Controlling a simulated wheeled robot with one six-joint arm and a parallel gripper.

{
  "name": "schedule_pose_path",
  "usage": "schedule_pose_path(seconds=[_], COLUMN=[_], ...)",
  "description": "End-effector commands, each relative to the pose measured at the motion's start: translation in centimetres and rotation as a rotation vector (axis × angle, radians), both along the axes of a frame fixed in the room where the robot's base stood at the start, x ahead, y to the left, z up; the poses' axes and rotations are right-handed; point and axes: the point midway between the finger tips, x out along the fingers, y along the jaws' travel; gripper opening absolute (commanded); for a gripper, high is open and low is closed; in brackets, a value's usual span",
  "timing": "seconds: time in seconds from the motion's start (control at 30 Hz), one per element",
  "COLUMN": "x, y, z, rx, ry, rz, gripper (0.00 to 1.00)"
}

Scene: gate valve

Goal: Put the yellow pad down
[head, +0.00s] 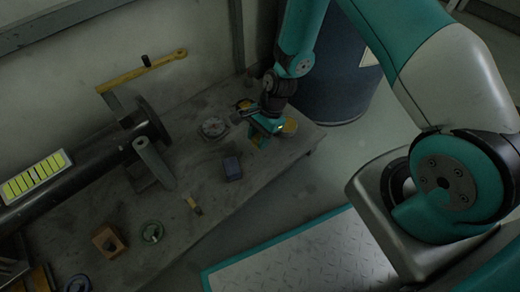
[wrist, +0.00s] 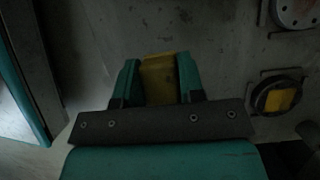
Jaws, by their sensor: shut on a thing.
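The yellow pad (wrist: 159,80) sits between the two teal fingers of my gripper (wrist: 158,70) in the wrist view. The fingers are shut on it, one on each side. In the head view my gripper (head: 262,127) is over the right end of the grey workbench (head: 205,165), with a bit of the yellow pad (head: 258,140) showing below it. The pad's lower part is hidden by the gripper body in the wrist view. I cannot tell whether the pad touches the bench.
A round gauge-like disc (head: 213,127) and a dark blue box (head: 232,168) are left of my gripper. A black round piece with a yellow square (wrist: 278,97) lies nearby. A brass-coloured disc (head: 290,126) is at the right. A pipe with a yellow lever (head: 140,72) runs left.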

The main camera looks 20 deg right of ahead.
Motion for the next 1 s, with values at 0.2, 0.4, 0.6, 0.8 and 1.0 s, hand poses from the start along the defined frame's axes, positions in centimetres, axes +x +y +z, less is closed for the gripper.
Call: schedule_pose_path(seconds=[0.2, 0.4, 0.6, 0.8, 1.0], x=[0.0, 0.0, 0.0, 0.0, 0.0], y=[0.0, 0.0, 0.0, 0.0, 0.0], z=[-3.1, -4.4, -4.3, -4.5, -4.5], rx=[0.0, 0.0, 0.0, 0.0, 0.0], ry=[0.001, -0.001, 0.0, 0.0, 0.0], rz=[0.0, 0.001, 0.0, 0.001, 0.001], gripper=[0.17, 0.17, 0.17, 0.61, 0.61])
